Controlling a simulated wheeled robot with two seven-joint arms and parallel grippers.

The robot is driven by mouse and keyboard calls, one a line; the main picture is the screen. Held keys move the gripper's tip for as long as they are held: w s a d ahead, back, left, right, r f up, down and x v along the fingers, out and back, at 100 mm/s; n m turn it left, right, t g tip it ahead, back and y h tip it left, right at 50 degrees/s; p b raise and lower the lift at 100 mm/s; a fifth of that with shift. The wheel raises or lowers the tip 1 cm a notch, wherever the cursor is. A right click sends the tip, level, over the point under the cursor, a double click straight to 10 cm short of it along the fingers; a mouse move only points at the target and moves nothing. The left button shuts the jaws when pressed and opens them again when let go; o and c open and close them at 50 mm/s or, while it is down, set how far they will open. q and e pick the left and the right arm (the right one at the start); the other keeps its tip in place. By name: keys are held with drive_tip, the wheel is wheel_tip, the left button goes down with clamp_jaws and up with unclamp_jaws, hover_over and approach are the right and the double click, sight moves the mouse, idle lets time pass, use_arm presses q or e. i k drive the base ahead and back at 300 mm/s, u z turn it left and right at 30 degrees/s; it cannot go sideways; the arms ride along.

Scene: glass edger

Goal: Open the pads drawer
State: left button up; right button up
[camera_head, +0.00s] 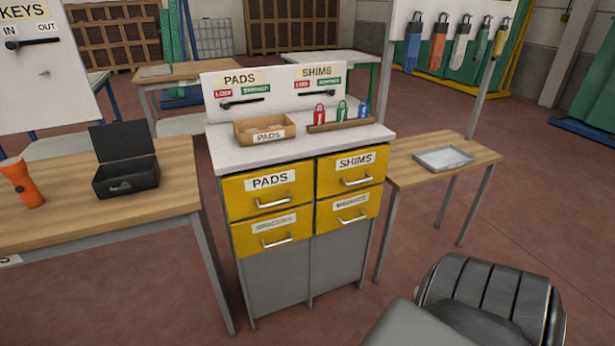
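The pads drawer (268,190) is the upper left yellow drawer of a grey cabinet (307,270), with a white PADS label and a silver bar handle (273,203). Its front looks flush with the cabinet, so it appears closed. The shims drawer (350,172) sits to its right, and two more yellow drawers are below. A dark, ribbed part of my own body shows at the bottom right. No gripper fingers show in the view, and nothing touches the pads drawer's handle.
On the cabinet top stand an open PADS box (265,129) and a rack with three coloured padlocks (342,112). A wooden table at left holds an open black box (126,180) and an orange flashlight (22,184). A side table holds a grey tray (443,159). Floor before the cabinet is clear.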

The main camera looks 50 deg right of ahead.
sight(263, 190)
drive_tip(key=z, duration=0.9)
drive_tip(key=i, duration=0.95)
drive_tip(key=z, duration=1.05)
